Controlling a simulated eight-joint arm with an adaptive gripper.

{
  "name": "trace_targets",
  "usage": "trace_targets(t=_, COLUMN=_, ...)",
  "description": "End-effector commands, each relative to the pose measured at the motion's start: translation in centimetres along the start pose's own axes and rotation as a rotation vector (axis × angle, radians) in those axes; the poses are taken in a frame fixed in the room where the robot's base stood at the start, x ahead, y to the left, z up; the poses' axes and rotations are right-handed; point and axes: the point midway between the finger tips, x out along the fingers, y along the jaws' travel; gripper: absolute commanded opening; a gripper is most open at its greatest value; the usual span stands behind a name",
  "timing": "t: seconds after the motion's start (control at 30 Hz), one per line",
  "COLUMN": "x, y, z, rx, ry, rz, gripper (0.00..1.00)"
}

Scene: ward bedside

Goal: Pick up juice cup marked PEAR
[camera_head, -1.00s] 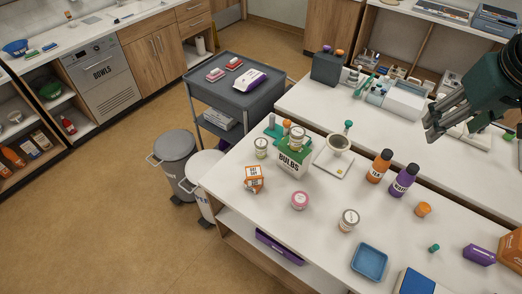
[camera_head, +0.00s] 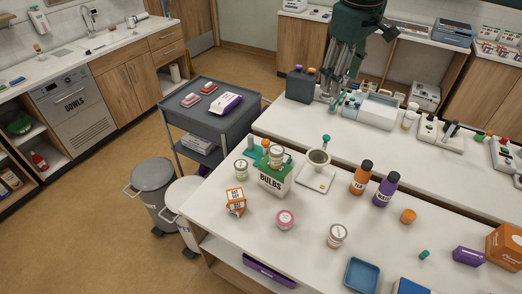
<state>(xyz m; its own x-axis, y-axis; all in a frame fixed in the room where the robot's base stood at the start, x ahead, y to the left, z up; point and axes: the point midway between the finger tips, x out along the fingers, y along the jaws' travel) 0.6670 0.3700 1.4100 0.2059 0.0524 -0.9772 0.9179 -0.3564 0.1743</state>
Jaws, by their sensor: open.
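Several small lidded cups stand on the near white table: a whitish cup (camera_head: 241,169) left of the BULBS box, a cup (camera_head: 277,155) on top of that box, a pink-lidded cup (camera_head: 285,219) in the middle, and a pale-lidded cup (camera_head: 336,235) nearer the front. Their labels are too small to read, so I cannot tell which is marked PEAR. My gripper (camera_head: 334,92) is open and empty, fingers pointing down, at the upper middle of the view in front of the back counter, well away from the cups.
The BULBS box (camera_head: 273,181), a small scale with a bowl (camera_head: 317,172), orange (camera_head: 360,181) and purple (camera_head: 384,192) bottles and an orange-and-white carton (camera_head: 235,202) stand on the near table. A blue tray (camera_head: 362,275) lies at the front. White tabletop is bare between the front cups.

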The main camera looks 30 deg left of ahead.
Motion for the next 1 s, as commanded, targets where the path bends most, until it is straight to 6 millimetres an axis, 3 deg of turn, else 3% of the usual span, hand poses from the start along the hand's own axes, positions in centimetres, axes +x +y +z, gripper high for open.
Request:
trace_targets(t=0.1, x=0.8, y=-0.7, z=-3.4, rx=-0.072, ry=-0.015, rz=-0.016, gripper=0.53)
trace_targets(t=0.47, x=3.4, y=-3.9, z=-12.6, rx=-0.289, ry=-0.062, rz=-0.064, gripper=0.53)
trace_targets(t=1.0, x=8.4, y=-11.7, z=-25.3, rx=-0.608, ry=-0.131, rz=-0.133, gripper=0.53)
